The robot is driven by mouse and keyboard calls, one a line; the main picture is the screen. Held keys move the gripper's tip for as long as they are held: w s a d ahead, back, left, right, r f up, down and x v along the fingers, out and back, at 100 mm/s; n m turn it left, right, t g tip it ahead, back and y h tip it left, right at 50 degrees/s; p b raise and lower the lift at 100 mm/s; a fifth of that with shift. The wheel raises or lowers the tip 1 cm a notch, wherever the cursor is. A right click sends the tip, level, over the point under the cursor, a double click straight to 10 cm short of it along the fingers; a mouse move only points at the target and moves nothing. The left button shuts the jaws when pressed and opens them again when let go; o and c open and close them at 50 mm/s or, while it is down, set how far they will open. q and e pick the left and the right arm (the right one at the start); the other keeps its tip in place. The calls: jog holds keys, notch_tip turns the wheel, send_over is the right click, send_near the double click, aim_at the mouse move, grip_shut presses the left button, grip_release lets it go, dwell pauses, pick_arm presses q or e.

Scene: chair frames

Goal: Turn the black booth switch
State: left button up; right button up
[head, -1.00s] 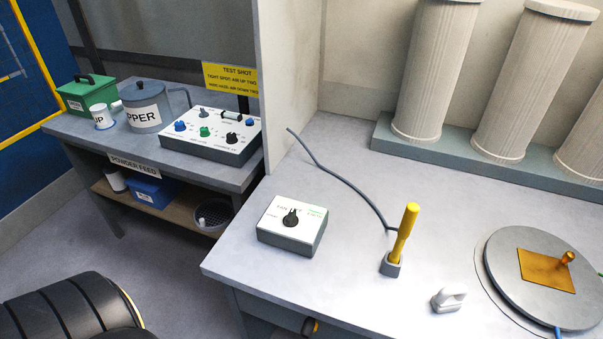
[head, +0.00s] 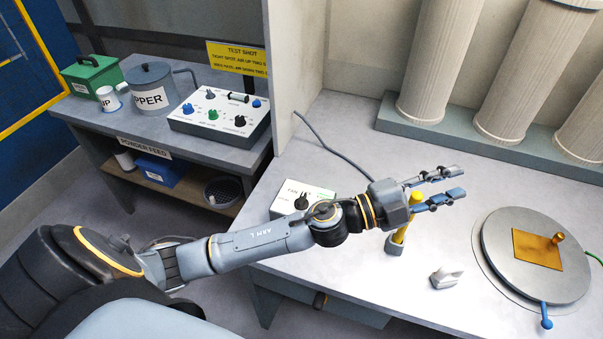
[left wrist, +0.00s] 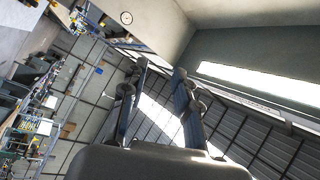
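The black booth switch (head: 301,202) is a dark knob on a small white-topped box (head: 318,191) on the grey table. My left arm passes in front of the box and hides part of it. My left gripper (head: 457,183) is open and empty, with its fingers apart, to the right of the box and above the table. In the left wrist view the two fingers (left wrist: 158,88) are spread with nothing between them. My right gripper is not in view.
A yellow-handled tool (head: 400,235) stands in a holder behind my left wrist. A grey-white handled piece (head: 447,277) and a round turntable with an orange plate (head: 538,252) are to the right. A control panel (head: 220,115) stands on the left bench.

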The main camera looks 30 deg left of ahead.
pick_arm(q)
jog(key=s+d+f+m+g+h, duration=0.1)
jog(key=d+m+g+h, duration=0.15)
jog(key=m+g, duration=0.3)
jog(key=m+g+y, duration=0.7)
jog(key=g+y, duration=0.2)
jog(key=y, duration=0.8)
send_over(302, 198)
jog(key=shift+n, duration=0.25)
jog(key=f, duration=1.4)
jog(key=shift+d+f, duration=0.3)
jog(key=shift+f, duration=0.05)
jog(key=shift+a, duration=0.4)
jog(key=shift+f, duration=0.5)
notch_tip(302, 198, down, 7)
jog(key=b, duration=0.5)
jog(key=shift+r, duration=0.15)
grip_shut()
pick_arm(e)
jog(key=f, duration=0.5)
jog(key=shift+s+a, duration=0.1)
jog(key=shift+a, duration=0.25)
